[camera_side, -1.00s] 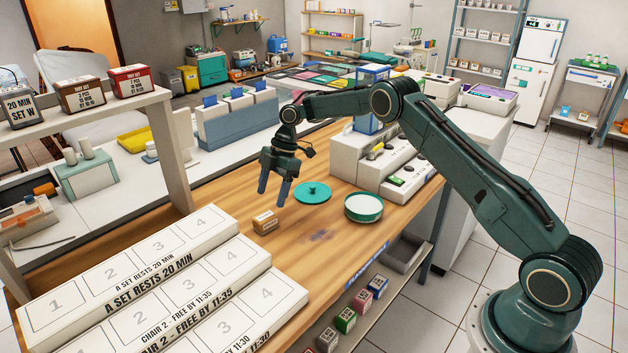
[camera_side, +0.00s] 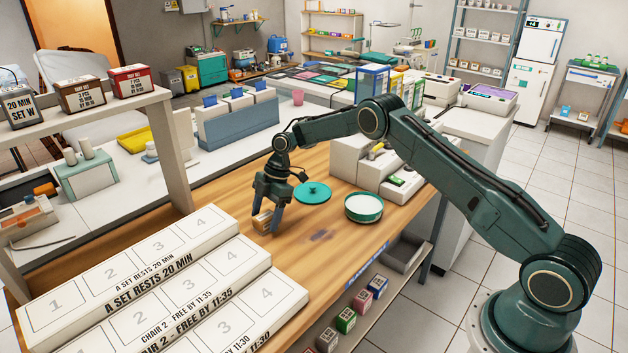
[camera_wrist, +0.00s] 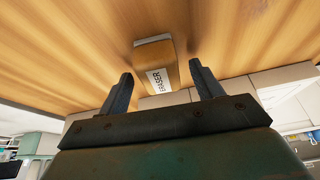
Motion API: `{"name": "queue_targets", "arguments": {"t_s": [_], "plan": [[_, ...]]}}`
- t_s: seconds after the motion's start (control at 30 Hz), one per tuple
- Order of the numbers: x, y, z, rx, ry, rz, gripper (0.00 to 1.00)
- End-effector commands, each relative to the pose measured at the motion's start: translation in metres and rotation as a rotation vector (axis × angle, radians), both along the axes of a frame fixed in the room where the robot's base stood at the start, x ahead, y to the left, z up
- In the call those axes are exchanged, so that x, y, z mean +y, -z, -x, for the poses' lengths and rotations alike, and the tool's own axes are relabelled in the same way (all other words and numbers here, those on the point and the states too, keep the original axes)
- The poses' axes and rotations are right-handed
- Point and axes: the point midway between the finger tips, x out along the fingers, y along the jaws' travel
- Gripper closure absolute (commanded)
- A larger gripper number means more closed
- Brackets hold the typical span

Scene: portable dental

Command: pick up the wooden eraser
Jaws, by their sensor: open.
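The wooden eraser (camera_side: 262,221) lies on the wooden bench top, near the stepped white numbered trays. It is a small tan block with a white label. In the wrist view the eraser (camera_wrist: 157,62) shows the word ERASER on its label and sits ahead of and between the two fingers. My gripper (camera_side: 266,222) is low over the bench at the eraser, pointing down. In the wrist view my gripper (camera_wrist: 160,78) is open, with a gap on each side of the eraser. In the side view one finger partly hides the eraser.
A teal lid (camera_side: 313,194) and a round teal dish with white inside (camera_side: 363,209) stand to the right of my gripper. The stepped white numbered trays (camera_side: 190,262) are at the front left. A white stepped rack (camera_side: 355,165) stands behind the dish. Bare bench lies in front.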

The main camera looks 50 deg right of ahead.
Motion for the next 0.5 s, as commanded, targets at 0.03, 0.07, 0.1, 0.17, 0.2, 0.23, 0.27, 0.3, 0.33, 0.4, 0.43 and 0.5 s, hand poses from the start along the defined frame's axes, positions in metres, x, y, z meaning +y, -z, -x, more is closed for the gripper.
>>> {"name": "queue_targets", "arguments": {"t_s": [0.03,0.07,0.1,0.17,0.2,0.23,0.27,0.3,0.33,0.4,0.43,0.5], "plan": [[0.0022,0.0042,0.0002,0.001,0.000,0.000,0.35],[0.0027,0.0060,0.0002,0.001,0.000,0.000,0.35],[0.0033,0.0077,0.0002,0.001,0.000,0.000,0.35],[0.0038,0.0093,0.0001,0.001,0.001,0.001,0.35],[0.0038,0.0096,0.0000,0.001,0.001,0.001,0.35],[0.0038,0.0096,0.0000,0.000,0.001,0.001,0.35],[0.0038,0.0096,0.0000,0.000,0.001,0.001,0.35],[0.0037,0.0095,0.0000,0.000,0.001,0.001,0.35],[0.0037,0.0095,0.0000,0.000,0.001,0.001,0.35],[0.0037,0.0093,0.0000,0.000,0.001,0.001,0.35],[0.0038,0.0093,-0.0001,0.000,0.001,0.000,0.35],[0.0036,0.0092,0.0000,0.000,0.001,0.000,0.35]]}}
